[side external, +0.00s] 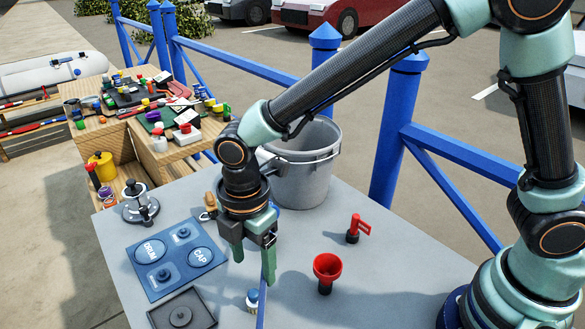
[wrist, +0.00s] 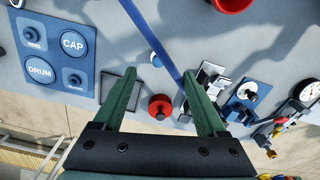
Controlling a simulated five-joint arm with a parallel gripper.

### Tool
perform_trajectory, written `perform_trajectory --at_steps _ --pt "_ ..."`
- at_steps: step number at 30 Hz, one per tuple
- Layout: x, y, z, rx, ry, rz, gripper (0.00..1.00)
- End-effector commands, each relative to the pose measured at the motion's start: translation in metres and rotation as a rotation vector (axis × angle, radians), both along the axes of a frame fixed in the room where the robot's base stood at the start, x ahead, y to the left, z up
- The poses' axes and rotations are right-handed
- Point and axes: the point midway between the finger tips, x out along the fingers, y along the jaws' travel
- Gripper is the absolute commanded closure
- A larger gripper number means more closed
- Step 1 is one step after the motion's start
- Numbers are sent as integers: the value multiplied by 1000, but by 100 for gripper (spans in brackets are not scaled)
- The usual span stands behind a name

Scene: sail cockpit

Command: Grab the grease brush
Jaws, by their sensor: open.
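My gripper (side external: 253,258) is open, with its green fingers pointing down over the grey table. It also shows in the wrist view (wrist: 160,76), with nothing held between the fingers. A small item with a tan handle (side external: 210,201) lies just behind and left of my gripper in the side view, partly hidden by it. It may be the grease brush, but it is too small to be sure. I cannot make it out in the wrist view.
A grey bucket (side external: 302,180) stands behind my gripper. A red funnel (side external: 326,268) and red-handled part (side external: 355,230) are right. A blue-capped item (side external: 252,298) stands in front.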

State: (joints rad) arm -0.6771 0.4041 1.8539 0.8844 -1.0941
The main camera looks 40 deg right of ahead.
Motion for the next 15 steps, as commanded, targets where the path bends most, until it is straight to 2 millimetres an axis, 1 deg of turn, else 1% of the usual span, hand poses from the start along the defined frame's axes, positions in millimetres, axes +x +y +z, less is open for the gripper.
perform_trajectory --at_steps 1,3,6,11,14,15 --pt "-1 -1 -10 -3 4 -1 26" --pt "-1 -1 -21 -3 4 -2 26" --pt "0 -1 -33 -3 3 -3 26" --pt "0 0 -42 -1 1 -3 26" --pt "0 2 -51 -1 1 -3 26" --pt "0 3 -57 -2 3 -3 26"
